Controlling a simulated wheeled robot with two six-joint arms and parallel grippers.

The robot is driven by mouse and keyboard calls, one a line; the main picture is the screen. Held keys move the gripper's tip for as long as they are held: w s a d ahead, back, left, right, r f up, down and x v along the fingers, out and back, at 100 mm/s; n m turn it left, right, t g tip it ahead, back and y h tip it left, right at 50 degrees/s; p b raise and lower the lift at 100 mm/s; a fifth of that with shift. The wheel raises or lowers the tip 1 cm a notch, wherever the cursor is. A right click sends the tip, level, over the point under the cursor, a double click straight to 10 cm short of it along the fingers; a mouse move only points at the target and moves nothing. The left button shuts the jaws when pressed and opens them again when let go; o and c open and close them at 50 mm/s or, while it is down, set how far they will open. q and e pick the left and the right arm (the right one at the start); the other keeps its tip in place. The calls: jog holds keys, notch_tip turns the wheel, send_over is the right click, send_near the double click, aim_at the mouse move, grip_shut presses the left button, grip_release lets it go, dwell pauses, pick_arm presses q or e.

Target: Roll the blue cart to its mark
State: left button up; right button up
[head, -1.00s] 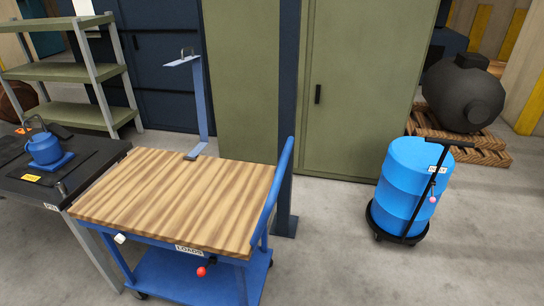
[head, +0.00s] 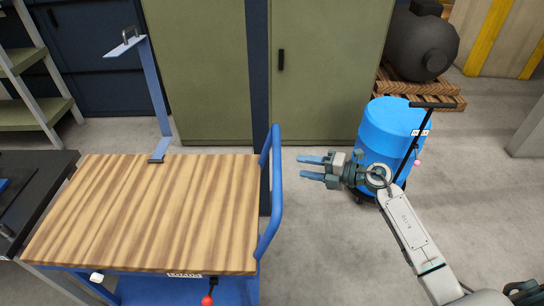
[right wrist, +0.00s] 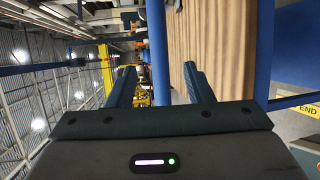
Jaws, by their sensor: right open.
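The blue cart (head: 132,291) stands in the lower left of the head view, with a striped wooden top (head: 150,210). Its upright blue push handle (head: 276,190) is at the right end of the top. A red-knobbed lever (head: 208,299) hangs below the front edge. My right gripper (head: 312,168) is open and empty, to the right of the handle and apart from it, its fingers pointing left towards it. In the right wrist view, the two open fingers (right wrist: 162,88) show with a blue bar and the wooden top beyond. The mark cannot be made out. My left gripper is not visible.
A blue drum (head: 388,135) on a wheeled dolly stands right, behind my right arm. A blue post with a hook (head: 150,85) rises behind the cart top. A black table (head: 40,190) is at the left. Green cabinets (head: 330,60) stand behind. Open floor lies right of the cart.

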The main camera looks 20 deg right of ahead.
aim_at(277, 162)
jog(key=p+x, duration=0.2)
jog(key=x, duration=0.7)
jog(key=shift+w+a+p, duration=0.1)
jog(key=shift+p, duration=0.3)
jog(key=shift+w+a, duration=0.1)
jog(key=shift+a+f, duration=0.1)
jog(key=shift+c, duration=1.4)
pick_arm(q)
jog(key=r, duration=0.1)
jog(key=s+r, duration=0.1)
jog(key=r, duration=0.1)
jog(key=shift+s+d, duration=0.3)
pick_arm(e)
grip_shut()
